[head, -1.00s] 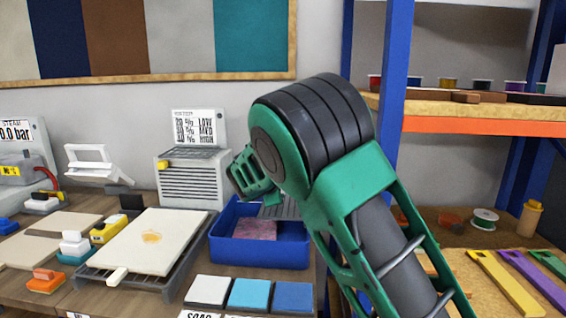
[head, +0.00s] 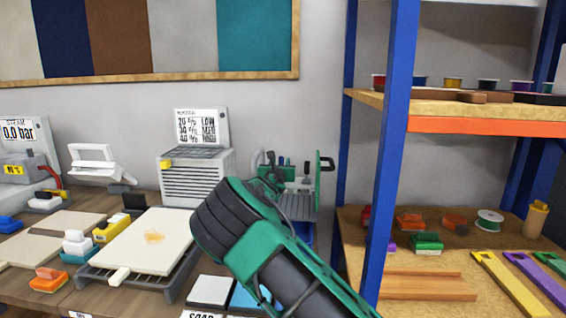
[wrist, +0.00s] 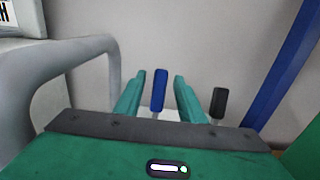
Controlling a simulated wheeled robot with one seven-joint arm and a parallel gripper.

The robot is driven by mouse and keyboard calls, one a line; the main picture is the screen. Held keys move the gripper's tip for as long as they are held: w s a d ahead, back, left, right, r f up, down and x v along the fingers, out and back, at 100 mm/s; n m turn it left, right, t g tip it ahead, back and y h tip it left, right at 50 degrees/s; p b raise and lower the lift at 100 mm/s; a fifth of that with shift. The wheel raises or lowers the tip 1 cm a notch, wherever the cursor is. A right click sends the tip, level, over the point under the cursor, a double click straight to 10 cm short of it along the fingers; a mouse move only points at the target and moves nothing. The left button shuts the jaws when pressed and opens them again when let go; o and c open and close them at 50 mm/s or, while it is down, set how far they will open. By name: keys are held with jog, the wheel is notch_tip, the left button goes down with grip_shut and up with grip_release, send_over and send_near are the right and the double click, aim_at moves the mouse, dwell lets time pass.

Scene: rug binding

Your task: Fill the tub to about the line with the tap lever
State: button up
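A blue lever (wrist: 160,90) stands upright between the two green fingers of my gripper (wrist: 155,88) in the wrist view. The fingers are apart, one on each side, with a gap showing around the lever. A black lever (wrist: 218,104) stands just right of the fingers. In the head view my gripper (head: 284,165) is at the wall behind the tub, small and partly covered by my arm. The blue tub (head: 307,236) is mostly hidden behind my arm; only a right-hand piece shows. Its line and water level cannot be seen.
A grey curved pipe (wrist: 75,55) is close on the left in the wrist view. A grey slatted box (head: 195,178) with a sign stands left of my gripper. A blue shelf post (head: 390,140) rises at the right. A cream board (head: 145,240) lies at the front left.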

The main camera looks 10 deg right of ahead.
aim_at(282, 158)
jog(key=shift+x, duration=3.05)
jog(key=shift+c, duration=0.6)
grip_shut()
